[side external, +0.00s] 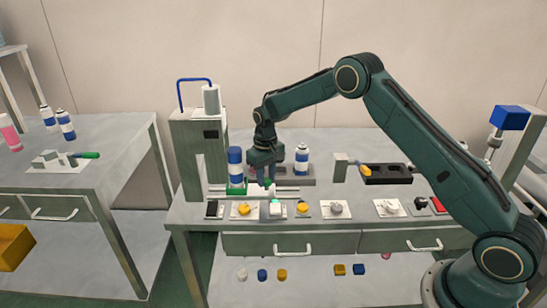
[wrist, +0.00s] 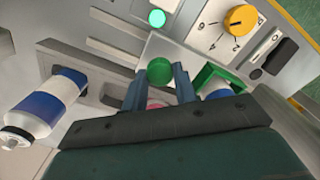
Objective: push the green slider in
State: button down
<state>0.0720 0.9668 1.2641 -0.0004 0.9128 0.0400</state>
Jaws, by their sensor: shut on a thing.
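The green slider (side external: 236,190) is a green holder on a pale rail at the foot of the grey press; a blue and white can (side external: 236,168) stands upright in it. In the wrist view the green holder (wrist: 204,76) shows to the right of my fingers, with part of the can in it. My gripper (side external: 264,183) is just right of the holder, low over the rail. In the wrist view my gripper (wrist: 160,75) is shut on a round green knob (wrist: 159,69) between its fingertips. The link between knob and holder is partly hidden.
The grey press (side external: 185,155) stands left of the slider. Another can (side external: 301,159) stands right of my gripper on a grey block. In front are a lit green button (side external: 275,208), a yellow dial (side external: 244,209) and other controls. A black tray (side external: 386,174) lies further right.

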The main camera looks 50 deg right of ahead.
aim_at(251, 189)
jog(key=shift+w+a+r, duration=0.1)
jog(key=shift+w+a, duration=1.7)
jog(key=shift+w, duration=0.1)
jog(key=shift+a, duration=0.1)
jog(key=c, duration=1.1)
grip_release()
jog(key=shift+s, duration=0.15)
